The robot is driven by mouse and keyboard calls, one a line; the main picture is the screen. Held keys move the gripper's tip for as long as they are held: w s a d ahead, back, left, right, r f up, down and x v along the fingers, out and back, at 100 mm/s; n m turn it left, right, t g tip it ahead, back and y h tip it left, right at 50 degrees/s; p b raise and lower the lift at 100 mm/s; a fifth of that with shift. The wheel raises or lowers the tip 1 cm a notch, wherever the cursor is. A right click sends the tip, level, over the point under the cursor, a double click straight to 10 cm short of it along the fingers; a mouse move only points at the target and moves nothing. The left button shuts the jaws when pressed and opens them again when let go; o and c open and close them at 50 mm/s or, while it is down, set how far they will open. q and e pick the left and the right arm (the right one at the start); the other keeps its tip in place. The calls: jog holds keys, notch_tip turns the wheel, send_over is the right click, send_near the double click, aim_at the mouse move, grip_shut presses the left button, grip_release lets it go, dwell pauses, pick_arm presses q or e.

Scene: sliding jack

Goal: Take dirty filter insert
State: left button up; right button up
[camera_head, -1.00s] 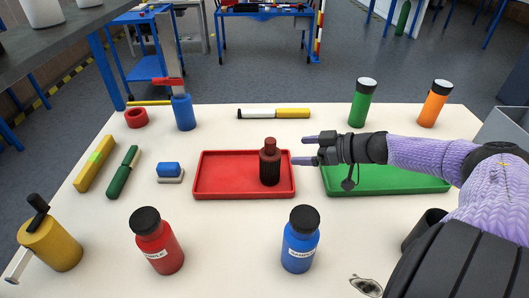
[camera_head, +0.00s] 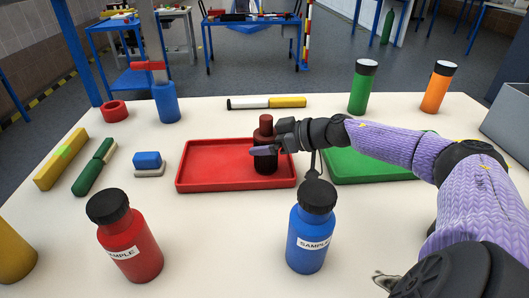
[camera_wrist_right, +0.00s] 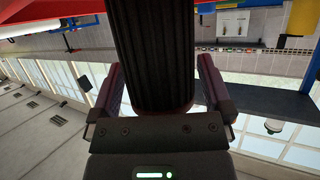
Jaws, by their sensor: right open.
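The dirty filter insert (camera_head: 265,167), dark with a reddish-brown knob on top, stands upright in the right part of the red tray (camera_head: 208,184). My right gripper (camera_head: 268,141) is at it, coming in from the right, and one finger covers part of its body. In the right wrist view the insert is a black ribbed cylinder (camera_wrist_right: 153,55) between the two fingers of my right gripper (camera_wrist_right: 160,92). The fingers are open, with a small gap showing on each side. My left gripper is not in view.
A green tray (camera_head: 368,166) lies right of the red one, partly behind my arm. A red bottle (camera_head: 130,245) and a blue bottle (camera_head: 308,238) stand in front. Green (camera_head: 361,88) and orange (camera_head: 436,88) bottles stand behind. The table between the front bottles is clear.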

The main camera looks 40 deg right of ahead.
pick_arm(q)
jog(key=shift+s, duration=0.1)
pick_arm(e)
jog(key=shift+c, duration=0.5)
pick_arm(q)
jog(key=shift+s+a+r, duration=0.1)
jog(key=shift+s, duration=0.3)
pick_arm(e)
jog(key=c, duration=1)
jog(key=shift+r, duration=0.1)
